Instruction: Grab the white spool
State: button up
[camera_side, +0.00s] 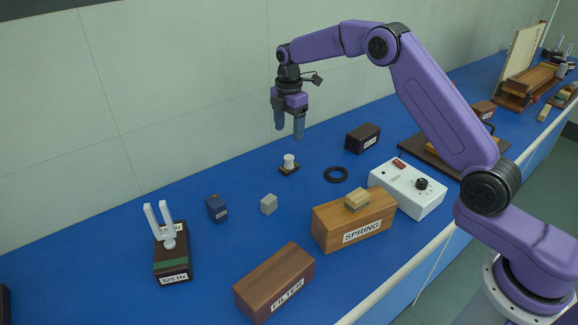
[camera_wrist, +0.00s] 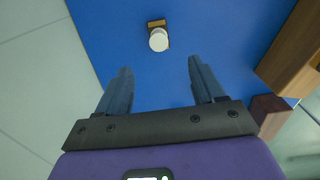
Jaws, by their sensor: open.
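The white spool (camera_side: 289,160) stands upright on a small dark brown wooden base (camera_side: 289,170) on the blue bench in the side view. In the wrist view the spool (camera_wrist: 158,40) is seen from above, ahead of the fingertips and roughly midway between them, with its brown base (camera_wrist: 156,23) showing behind it. My gripper (camera_side: 288,134) is open and empty, with its fingers pointing down above the bench. In the side view its fingertips are higher than the spool and apart from it. Both fingers of my gripper (camera_wrist: 160,66) show in the wrist view.
A black ring (camera_side: 336,174) lies right of the spool, with a dark box (camera_side: 363,138) behind it. The bench immediately around the spool is clear.

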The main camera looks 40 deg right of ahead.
aim_at(290, 157)
notch_tip(290, 157, down, 7)
jog(key=shift+f, duration=0.2)
jog(key=shift+w+d+f, duration=0.1)
jog(key=shift+f, duration=1.25)
jog(key=shift+d+f, duration=0.1)
jog(key=shift+f, duration=1.2)
jog(key=c, duration=1.2)
